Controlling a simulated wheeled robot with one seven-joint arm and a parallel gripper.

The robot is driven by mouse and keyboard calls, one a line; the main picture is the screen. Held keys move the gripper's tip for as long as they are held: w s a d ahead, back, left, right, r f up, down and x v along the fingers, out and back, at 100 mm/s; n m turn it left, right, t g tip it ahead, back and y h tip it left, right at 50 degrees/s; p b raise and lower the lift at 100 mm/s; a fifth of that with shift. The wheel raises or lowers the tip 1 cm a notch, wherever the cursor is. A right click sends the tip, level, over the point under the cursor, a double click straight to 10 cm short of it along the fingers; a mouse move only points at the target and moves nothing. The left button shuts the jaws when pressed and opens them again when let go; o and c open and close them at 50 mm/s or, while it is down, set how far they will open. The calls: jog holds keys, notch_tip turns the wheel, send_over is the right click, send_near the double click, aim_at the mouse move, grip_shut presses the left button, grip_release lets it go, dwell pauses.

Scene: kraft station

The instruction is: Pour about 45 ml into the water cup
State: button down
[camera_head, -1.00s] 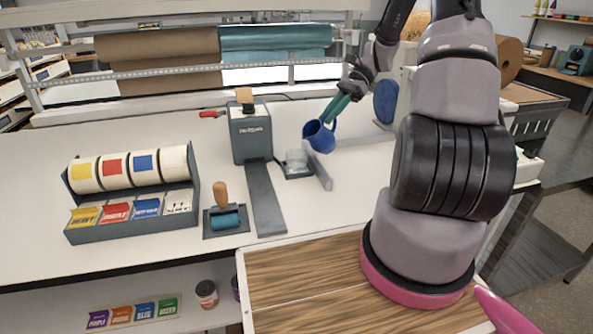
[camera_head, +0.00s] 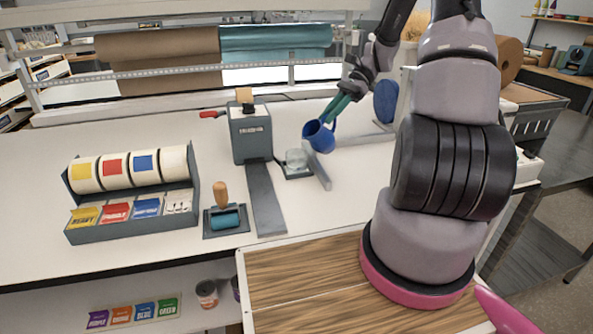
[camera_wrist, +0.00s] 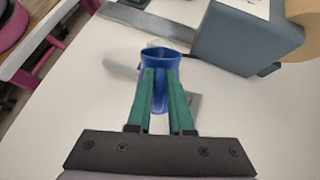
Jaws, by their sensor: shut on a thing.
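A blue jug (camera_head: 318,136) is held tilted above the table in the head view, its mouth toward the lower left. It also shows in the wrist view (camera_wrist: 160,59). My gripper (camera_head: 337,108) has green fingers and is shut on the jug; the fingers (camera_wrist: 160,100) reach its near side in the wrist view. The clear water cup (camera_head: 297,158) stands on a small dark plate just below and left of the jug. In the wrist view the cup is mostly hidden behind the jug. I cannot tell whether liquid is flowing or how much the cup holds.
A grey tape dispenser (camera_head: 250,132) stands left of the cup. A grey bar (camera_head: 318,166) lies close on the cup's right. A roller with a wooden handle (camera_head: 222,215) and a rack of tape rolls (camera_head: 130,195) are farther left.

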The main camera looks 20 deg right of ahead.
jog(key=shift+w+d+f+y, duration=0.1)
jog(key=shift+d+y, duration=0.2)
jog(key=shift+d, duration=0.1)
jog(key=w+d+r+g+y+b, duration=0.1)
jog(key=d+r+y+b, duration=0.2)
jog(key=r, duration=0.5)
jog(key=w+d+r+g+y+b, duration=0.1)
jog(key=d+r+y+b, duration=0.2)
jog(key=r, duration=0.5)
jog(key=shift+d+y, duration=0.25)
jog(key=shift+y, duration=0.05)
jog(key=shift+w, duration=0.1)
dwell(1.5)
